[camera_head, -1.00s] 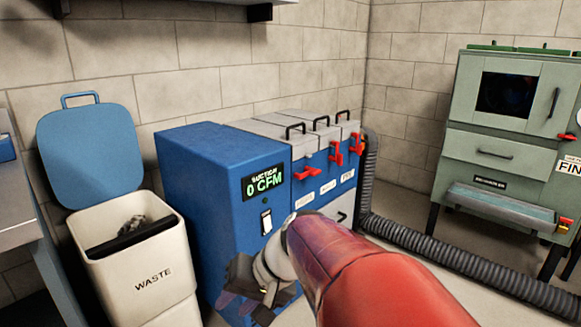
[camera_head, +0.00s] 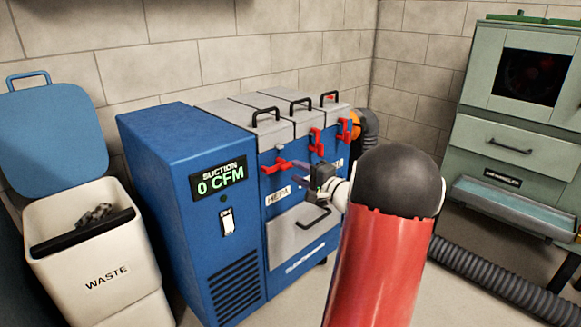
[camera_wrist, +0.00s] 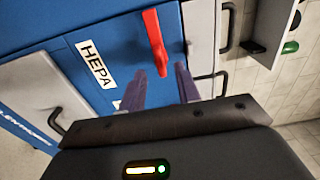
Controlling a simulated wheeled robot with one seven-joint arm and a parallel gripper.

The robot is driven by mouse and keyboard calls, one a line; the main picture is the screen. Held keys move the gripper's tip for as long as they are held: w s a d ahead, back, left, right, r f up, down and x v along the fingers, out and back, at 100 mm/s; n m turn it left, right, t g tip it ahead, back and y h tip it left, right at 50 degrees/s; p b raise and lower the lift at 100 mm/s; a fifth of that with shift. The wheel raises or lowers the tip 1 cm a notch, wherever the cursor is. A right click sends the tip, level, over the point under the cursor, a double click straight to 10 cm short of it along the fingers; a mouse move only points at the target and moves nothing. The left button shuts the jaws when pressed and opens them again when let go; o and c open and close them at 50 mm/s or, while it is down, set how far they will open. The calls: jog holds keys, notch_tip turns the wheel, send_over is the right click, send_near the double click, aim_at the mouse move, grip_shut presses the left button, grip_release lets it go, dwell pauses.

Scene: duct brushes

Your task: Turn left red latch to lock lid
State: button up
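The left red latch (camera_head: 277,165) is on the front of the blue suction unit, below its left grey lid (camera_head: 262,128). It sits roughly level, while the middle red latch (camera_head: 317,142) and the right one (camera_head: 345,129) hang roughly upright. My gripper (camera_head: 302,175) is just right of the left latch, in front of the blue face. In the wrist view the red latch (camera_wrist: 153,35) points down toward the gap between my two dark purple fingers (camera_wrist: 161,84). The fingers are apart, with the latch's free end near their tips; contact cannot be told.
A HEPA label (camera_head: 277,196) and a grey drawer with a black handle (camera_head: 316,217) lie below the latch. A waste bin (camera_head: 98,262) stands at the left. A corrugated hose (camera_head: 497,282) runs along the floor at the right, near a green cabinet (camera_head: 520,150).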

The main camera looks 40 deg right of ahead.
aim_at(289, 168)
jog(key=shift+w+a, duration=0.2)
jog(key=shift+w, duration=1.6)
jog(key=shift+c, duration=0.2)
grip_shut()
